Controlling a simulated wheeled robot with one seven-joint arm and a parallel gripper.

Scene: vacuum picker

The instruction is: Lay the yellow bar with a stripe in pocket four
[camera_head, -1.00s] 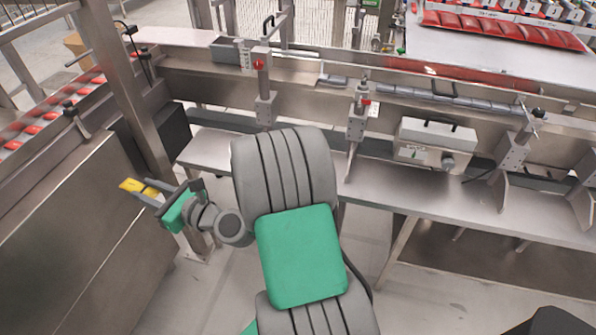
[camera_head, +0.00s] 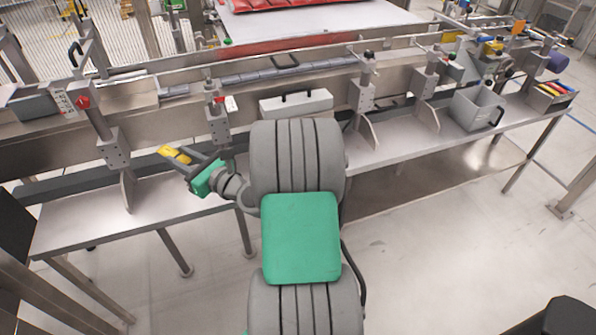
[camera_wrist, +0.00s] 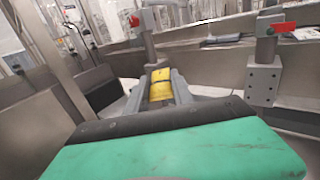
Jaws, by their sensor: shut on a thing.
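My gripper (camera_head: 180,158) is shut on a yellow bar (camera_head: 172,153) and holds it up in front of the steel bench, left of my arm. In the wrist view the yellow bar (camera_wrist: 161,88) lies between the two grey fingers, with a thin dark line across it; the fingers hide its sides. At the far right end of the bench stands a dark tray (camera_head: 544,101) with several coloured bars in it. It is far from my gripper, and its separate pockets are too small to tell apart.
A grey bin (camera_head: 476,108) stands on the bench left of the tray.

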